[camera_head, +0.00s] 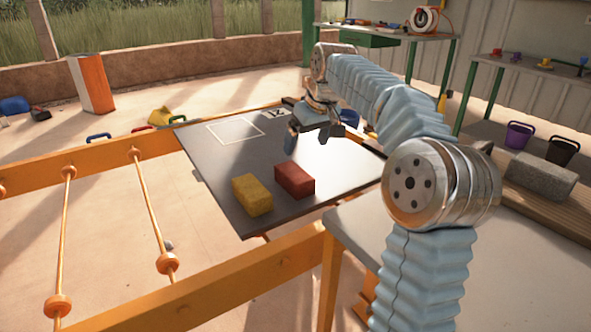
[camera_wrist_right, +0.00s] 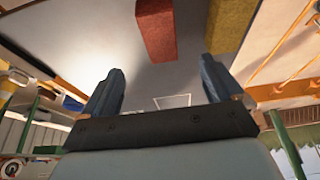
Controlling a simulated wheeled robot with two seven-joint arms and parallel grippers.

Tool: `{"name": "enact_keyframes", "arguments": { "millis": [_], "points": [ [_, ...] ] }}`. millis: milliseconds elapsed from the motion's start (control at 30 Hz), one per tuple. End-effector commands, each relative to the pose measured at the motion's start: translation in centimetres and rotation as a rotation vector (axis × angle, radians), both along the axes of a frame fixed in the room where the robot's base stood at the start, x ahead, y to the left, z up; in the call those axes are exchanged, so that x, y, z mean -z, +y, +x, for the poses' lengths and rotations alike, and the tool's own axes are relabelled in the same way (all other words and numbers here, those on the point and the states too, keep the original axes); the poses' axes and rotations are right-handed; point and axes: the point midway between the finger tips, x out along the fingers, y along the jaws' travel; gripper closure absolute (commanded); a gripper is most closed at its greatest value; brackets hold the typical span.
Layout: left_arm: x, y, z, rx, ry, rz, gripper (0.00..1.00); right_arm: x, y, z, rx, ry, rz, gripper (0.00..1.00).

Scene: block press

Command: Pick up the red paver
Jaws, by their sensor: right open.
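The red paver (camera_head: 294,180) lies on the dark board (camera_head: 205,172), near its front edge, just right of a yellow paver (camera_head: 252,194). In the right wrist view the red paver (camera_wrist_right: 156,28) shows at the top, beyond the fingertips, with the yellow paver (camera_wrist_right: 232,24) beside it. My right gripper (camera_head: 308,138) is above the board, behind and above the red paver in the head view. Its two fingers (camera_wrist_right: 162,84) are apart with nothing between them. My left gripper is not in view.
A white outlined square (camera_head: 236,131) marks the far part of the board. An orange frame (camera_head: 285,258) runs in front of it. A pale table (camera_head: 400,225) is at the right, with a grey block (camera_head: 543,180) beyond my arm. The board's left part is clear.

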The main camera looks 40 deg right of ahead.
Motion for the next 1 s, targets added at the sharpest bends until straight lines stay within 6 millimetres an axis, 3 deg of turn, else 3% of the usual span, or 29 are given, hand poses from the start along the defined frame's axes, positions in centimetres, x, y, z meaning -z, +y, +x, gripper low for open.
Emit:
{"name": "enact_keyframes", "arguments": {
  "millis": [167, 400, 1000],
  "points": [
    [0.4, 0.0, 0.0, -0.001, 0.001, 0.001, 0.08, 2.0, 0.0, 0.7, 0.000, 0.004, 0.001, 0.06],
    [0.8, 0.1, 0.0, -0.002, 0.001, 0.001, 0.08, 6.5, -0.2, 2.6, -0.001, 0.004, 0.002, 0.06],
    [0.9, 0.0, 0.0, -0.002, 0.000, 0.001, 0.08, 12.9, -0.4, 5.0, 0.001, 0.001, 0.000, 0.06]
  ]
}}
